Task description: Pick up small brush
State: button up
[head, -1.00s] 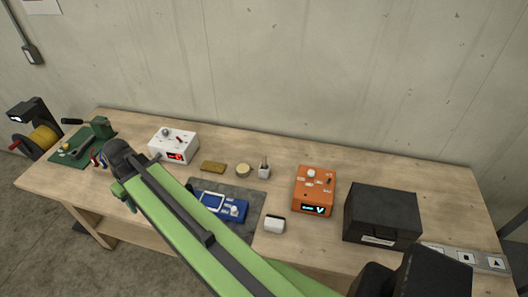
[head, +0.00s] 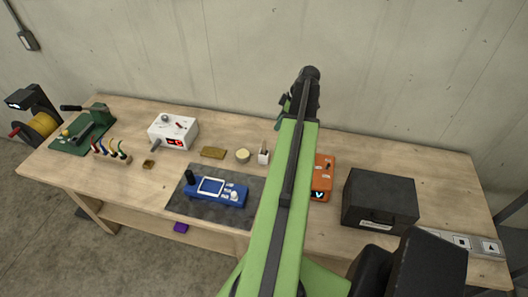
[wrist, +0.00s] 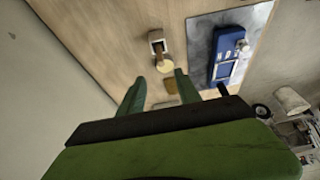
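A small white cup (head: 263,157) stands at the back middle of the workbench. Thin handles stick up from it, which look like the small brush (head: 264,146); its details are too small to tell. In the wrist view the cup (wrist: 156,36) with a brownish brush-like thing (wrist: 160,49) in it lies beyond my fingertips. My gripper (wrist: 158,76) is open, with its two green fingers apart and nothing between them. In the head view my gripper (head: 282,108) is raised, to the right of the cup.
A round tin (head: 242,156) and a brown block (head: 213,152) sit left of the cup. A blue device (head: 216,192) lies on a dark mat (head: 190,208). An orange box (head: 324,172) is partly behind my arm. A black case (head: 380,198) stands right. The wall (head: 200,60) is close behind.

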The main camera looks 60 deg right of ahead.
aim_at(264, 145)
jog(key=b+x, duration=1.1)
jog(key=x, duration=0.1)
jog(key=shift+s+f, duration=0.1)
jog(key=shift+s, duration=0.05)
jog(key=shift+f+b, duration=0.2)
jog(key=shift+b, duration=0.1)
jog(key=shift+w+r, duration=0.1)
jog(key=shift+w, duration=0.1)
jog(key=b+x, duration=0.4)
jog(key=x, duration=0.1)
jog(key=shift+s+b, duration=0.15)
jog(key=shift+b, duration=0.25)
grip_shut()
